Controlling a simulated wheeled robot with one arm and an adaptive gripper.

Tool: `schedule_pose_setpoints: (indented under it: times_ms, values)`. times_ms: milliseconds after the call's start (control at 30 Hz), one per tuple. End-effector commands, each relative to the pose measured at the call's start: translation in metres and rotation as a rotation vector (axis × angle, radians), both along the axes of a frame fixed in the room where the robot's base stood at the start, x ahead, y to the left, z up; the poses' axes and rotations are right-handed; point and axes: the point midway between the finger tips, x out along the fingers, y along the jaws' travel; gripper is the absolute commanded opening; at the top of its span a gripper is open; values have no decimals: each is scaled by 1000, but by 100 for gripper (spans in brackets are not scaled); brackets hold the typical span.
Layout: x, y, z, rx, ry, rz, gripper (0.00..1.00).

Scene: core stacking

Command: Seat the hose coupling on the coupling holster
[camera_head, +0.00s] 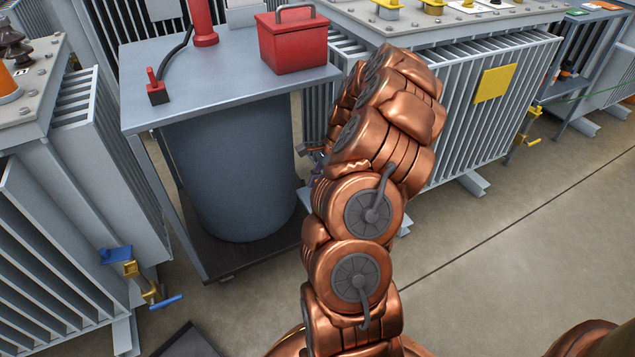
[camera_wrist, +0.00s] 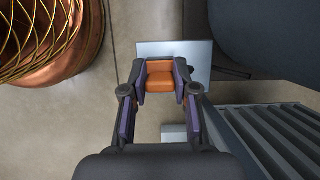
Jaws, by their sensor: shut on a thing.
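My gripper (camera_wrist: 161,90) shows in the wrist view, pointing down, with its purple-lined fingers shut on an orange block-like piece (camera_wrist: 160,78). That piece looks like the hose coupling, though its lower side is hidden. In the head view my copper arm hides most of the gripper and the held piece, in front of the finned unit beside the table. I cannot pick out the coupling holster for sure. A black block with a red handle (camera_head: 155,88) stands at the table's left edge, with a dark hose running from it to a red post (camera_head: 203,25).
The grey table (camera_head: 225,85) bears a red toolbox (camera_head: 292,42), and a dark cylindrical tank (camera_head: 235,165) stands beneath. Finned transformers stand left (camera_head: 60,215) and right (camera_head: 470,110). A yellow valve with a blue handle (camera_head: 145,285) juts out at lower left. Floor (camera_head: 520,260) is clear at right.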

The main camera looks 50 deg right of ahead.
Motion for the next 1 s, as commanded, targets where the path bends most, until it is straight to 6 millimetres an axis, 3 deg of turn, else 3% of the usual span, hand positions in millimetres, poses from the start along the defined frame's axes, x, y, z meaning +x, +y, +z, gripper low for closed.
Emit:
schedule_pose_setpoints:
  times_ms: [700, 733, 1000]
  values:
    - [0, 0, -14, -1, -1, -2, 0]
    - [0, 0, -14, -2, -1, -1, 31]
    - [0, 0, -14, -2, -1, -1, 58]
